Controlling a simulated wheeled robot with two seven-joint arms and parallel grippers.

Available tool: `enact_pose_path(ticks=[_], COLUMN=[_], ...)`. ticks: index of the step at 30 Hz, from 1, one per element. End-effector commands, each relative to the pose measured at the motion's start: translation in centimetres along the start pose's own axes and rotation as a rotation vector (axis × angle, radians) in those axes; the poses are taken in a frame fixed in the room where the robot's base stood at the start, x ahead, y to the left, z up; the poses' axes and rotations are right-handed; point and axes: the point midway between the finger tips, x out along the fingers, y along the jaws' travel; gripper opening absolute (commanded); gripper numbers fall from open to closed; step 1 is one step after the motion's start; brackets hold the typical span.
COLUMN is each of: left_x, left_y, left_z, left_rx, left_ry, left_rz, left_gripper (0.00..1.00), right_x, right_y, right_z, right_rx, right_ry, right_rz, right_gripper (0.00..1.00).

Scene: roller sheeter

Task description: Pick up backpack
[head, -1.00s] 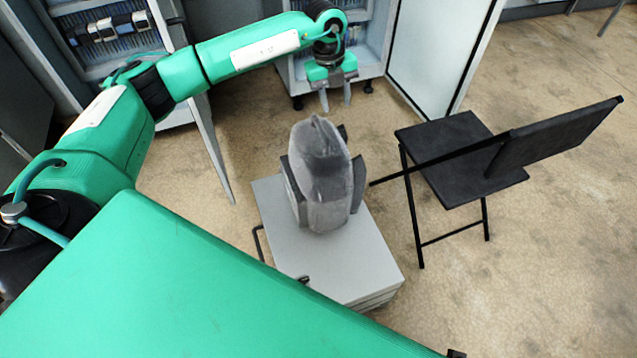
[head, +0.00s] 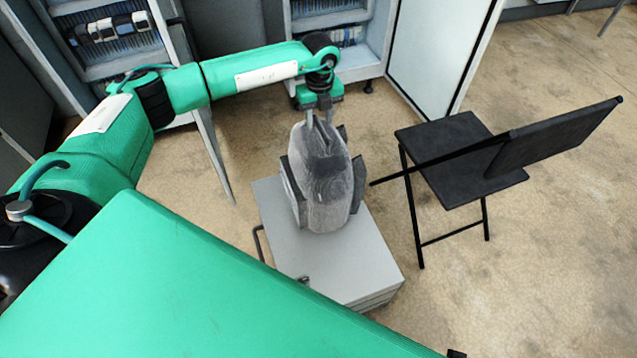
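The grey backpack (head: 328,190) stands upright on a low light-grey cabinet (head: 335,262) in the head view. My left gripper (head: 320,128) is above the backpack, pointing down, with its fingertips at the backpack's top. The two fingers show a small gap between them, around or just in front of the top of the bag. I cannot tell whether they grip it. My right gripper is not in view.
A black folding chair (head: 462,160) stands to the right of the cabinet. Open electrical cabinets (head: 360,50) with a pale door (head: 440,55) stand behind. A handle (head: 262,243) sticks out at the low cabinet's left side.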

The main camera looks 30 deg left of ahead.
Motion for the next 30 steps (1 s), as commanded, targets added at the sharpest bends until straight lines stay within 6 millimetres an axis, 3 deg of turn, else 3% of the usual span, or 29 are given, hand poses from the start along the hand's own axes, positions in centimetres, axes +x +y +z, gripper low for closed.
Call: enact_pose_path(ticks=[6, 14, 20, 30], left_x=[3.4, 3.9, 3.9, 3.9], left_y=[0.0, 0.0, 0.0, 0.0], left_z=[-0.5, -0.5, -0.5, -0.5], left_rx=[0.0, 0.001, 0.001, 0.0], left_ry=[0.001, 0.001, 0.001, 0.0], left_rz=[0.002, 0.0, 0.0, 0.0], left_gripper=[0.39, 0.39, 0.02, 0.0], right_x=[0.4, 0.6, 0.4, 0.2], right_y=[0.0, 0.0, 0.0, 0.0], right_z=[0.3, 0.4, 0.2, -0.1], right_rx=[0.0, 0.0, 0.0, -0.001], right_ry=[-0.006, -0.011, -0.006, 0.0], right_rz=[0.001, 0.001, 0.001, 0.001], right_gripper=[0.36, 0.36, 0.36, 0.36])
